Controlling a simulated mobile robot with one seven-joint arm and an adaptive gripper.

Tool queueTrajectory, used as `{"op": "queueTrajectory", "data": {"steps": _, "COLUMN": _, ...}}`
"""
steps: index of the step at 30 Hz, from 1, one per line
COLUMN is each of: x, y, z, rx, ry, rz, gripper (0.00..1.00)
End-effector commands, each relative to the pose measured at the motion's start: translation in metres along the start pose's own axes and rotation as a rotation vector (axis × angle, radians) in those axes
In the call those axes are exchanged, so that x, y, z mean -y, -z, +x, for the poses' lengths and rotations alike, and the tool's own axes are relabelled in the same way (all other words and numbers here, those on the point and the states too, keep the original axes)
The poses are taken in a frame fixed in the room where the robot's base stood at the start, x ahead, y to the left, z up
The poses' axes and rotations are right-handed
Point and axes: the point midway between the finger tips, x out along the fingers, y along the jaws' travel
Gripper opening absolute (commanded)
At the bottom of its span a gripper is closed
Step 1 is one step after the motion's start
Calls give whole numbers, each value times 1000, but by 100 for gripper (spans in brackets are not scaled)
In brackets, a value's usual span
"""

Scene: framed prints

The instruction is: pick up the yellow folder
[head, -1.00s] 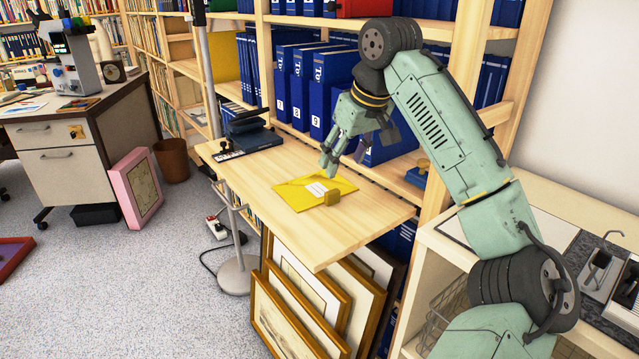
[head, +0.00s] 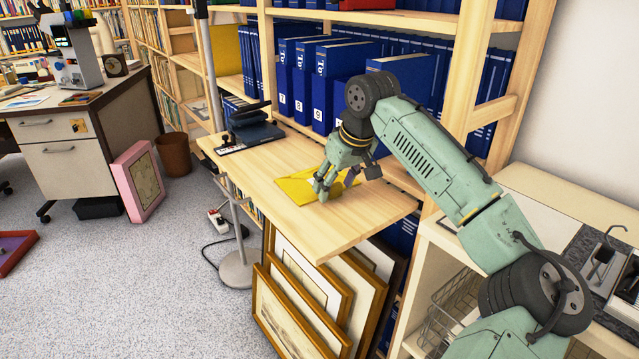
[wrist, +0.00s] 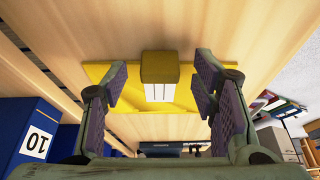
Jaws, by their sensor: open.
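The yellow folder (head: 297,187) lies flat on the pull-out wooden shelf board (head: 250,176). In the wrist view the folder (wrist: 130,122) spans the space between and beyond my fingers, with a white label (wrist: 160,92) and a yellow-brown block (wrist: 160,67) at its upper edge. My gripper (head: 322,190) is low over the folder in the head view and hides part of it and the block. In the wrist view my gripper (wrist: 161,95) is open, with one finger on each side of the block and label. I cannot tell whether the fingertips touch the folder.
A dark blue device (head: 252,135) stands at the board's far left end. Blue binders (head: 305,85) fill the shelves behind. Framed prints (head: 310,300) lean below the board. The board's front right part is clear.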

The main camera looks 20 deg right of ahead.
Motion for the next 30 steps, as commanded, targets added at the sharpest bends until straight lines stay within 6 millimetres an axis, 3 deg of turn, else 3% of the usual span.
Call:
{"op": "queueTrajectory", "data": {"steps": 24, "x": 0, "y": 0, "z": 0, "rx": 0, "ry": 0, "rz": 0, "gripper": 3}}
{"op": "queueTrajectory", "data": {"steps": 30, "x": 0, "y": 0, "z": 0, "rx": 0, "ry": 0, "rz": 0, "gripper": 2}}
